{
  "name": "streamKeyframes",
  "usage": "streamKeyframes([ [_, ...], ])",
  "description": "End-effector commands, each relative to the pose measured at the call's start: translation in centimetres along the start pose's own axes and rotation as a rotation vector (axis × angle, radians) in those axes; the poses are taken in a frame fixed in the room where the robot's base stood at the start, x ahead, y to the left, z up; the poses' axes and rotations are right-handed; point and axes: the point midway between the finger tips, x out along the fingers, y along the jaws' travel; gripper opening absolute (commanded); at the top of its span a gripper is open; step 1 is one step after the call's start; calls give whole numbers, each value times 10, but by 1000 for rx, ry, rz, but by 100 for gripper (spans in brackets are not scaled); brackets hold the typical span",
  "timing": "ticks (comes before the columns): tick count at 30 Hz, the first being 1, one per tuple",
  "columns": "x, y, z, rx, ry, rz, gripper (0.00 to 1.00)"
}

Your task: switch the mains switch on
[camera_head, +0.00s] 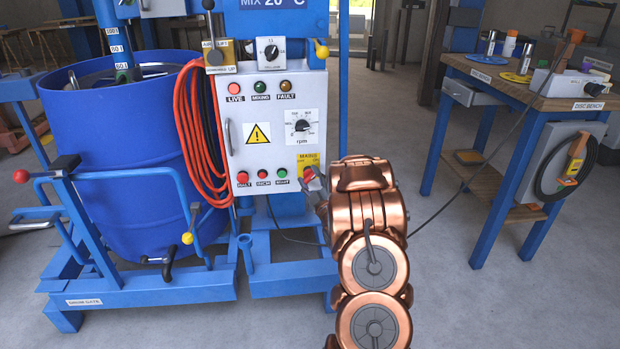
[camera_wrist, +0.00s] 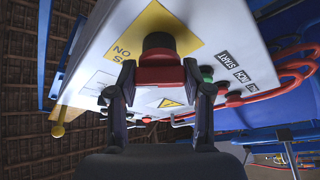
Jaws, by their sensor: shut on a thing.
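The mains switch has a red handle with a black hub on a yellow plate, at the lower right of the grey control box; in the head view its red part (camera_head: 308,173) is partly hidden by my gripper. In the wrist view the mains switch (camera_wrist: 158,74) lies between the two dark fingers of my gripper (camera_wrist: 160,80), which is shut on the red handle. In the head view my gripper (camera_head: 316,190) reaches the box from the lower right. Which marking the handle points to is not clear.
The control box (camera_head: 260,150) carries a row of lamps, including a red LIVE lamp (camera_head: 234,88), an rpm dial (camera_head: 303,125) and several push buttons below. Orange hose (camera_head: 200,130) hangs on its left beside the blue drum (camera_head: 130,150).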

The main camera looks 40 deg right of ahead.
Motion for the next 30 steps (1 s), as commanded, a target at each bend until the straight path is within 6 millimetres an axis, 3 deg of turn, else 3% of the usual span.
streamKeyframes([
  [16, 0, 0, 1, 21, -2, 9, 14],
  [17, 0, 0, 1, 21, -1, 9, 52],
  [24, 0, 0, 0, 20, 0, 8, 75],
  [30, 0, 0, 0, 20, 0, 8, 75],
])
